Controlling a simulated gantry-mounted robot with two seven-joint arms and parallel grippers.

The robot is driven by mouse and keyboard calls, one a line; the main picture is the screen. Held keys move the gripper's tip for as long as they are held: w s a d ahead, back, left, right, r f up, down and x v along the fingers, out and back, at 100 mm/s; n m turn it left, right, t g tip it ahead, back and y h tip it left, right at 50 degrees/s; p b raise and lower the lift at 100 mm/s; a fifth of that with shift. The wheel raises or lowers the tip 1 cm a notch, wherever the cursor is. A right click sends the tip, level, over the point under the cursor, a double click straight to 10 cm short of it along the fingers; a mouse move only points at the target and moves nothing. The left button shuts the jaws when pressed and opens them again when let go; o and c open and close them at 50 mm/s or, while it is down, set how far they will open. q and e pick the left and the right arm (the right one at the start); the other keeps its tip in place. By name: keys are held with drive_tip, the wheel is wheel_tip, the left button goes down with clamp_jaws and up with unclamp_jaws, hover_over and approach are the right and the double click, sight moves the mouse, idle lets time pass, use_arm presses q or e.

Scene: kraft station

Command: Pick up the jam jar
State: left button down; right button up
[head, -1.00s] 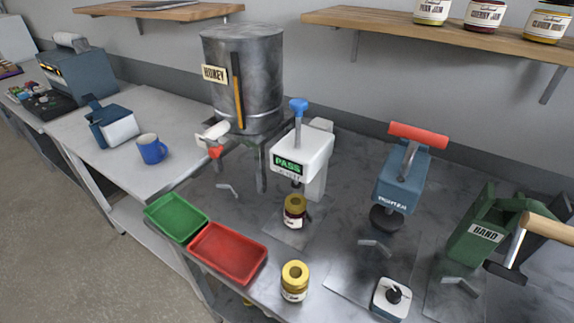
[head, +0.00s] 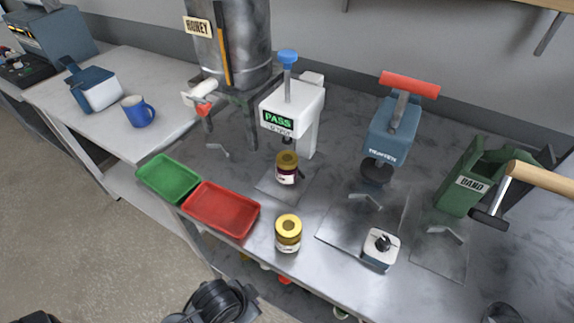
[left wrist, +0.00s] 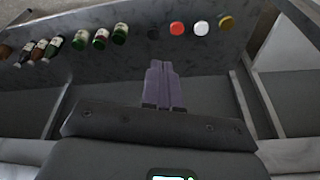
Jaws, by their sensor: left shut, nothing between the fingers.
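A jar with a gold lid and dark red contents (head: 287,168) stands upright under the white press-like device marked PASS (head: 290,108). A second gold-lidded jar (head: 288,233) stands upright near the front edge of the metal table; I cannot read either label. My left gripper (left wrist: 162,70) shows in the left wrist view with its fingers together and nothing between them. Dark parts of my arm show at the bottom of the head view, well in front of and below the jars. My right gripper's fingers are not in view.
A red tray (head: 222,210) and a green tray (head: 169,178) lie left of the jars. A blue press (head: 393,130), a small white-and-black device (head: 381,249) and a green HAND device (head: 465,185) stand right. The left wrist view shows bottles and jars (left wrist: 101,38) on a surface.

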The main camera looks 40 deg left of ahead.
use_arm(q)
drive_tip(key=c, duration=1.8)
unclamp_jaws()
drive_tip(key=shift+c, duration=0.2)
drive_tip(key=shift+o, duration=1.1)
drive_tip(key=o, duration=1.4)
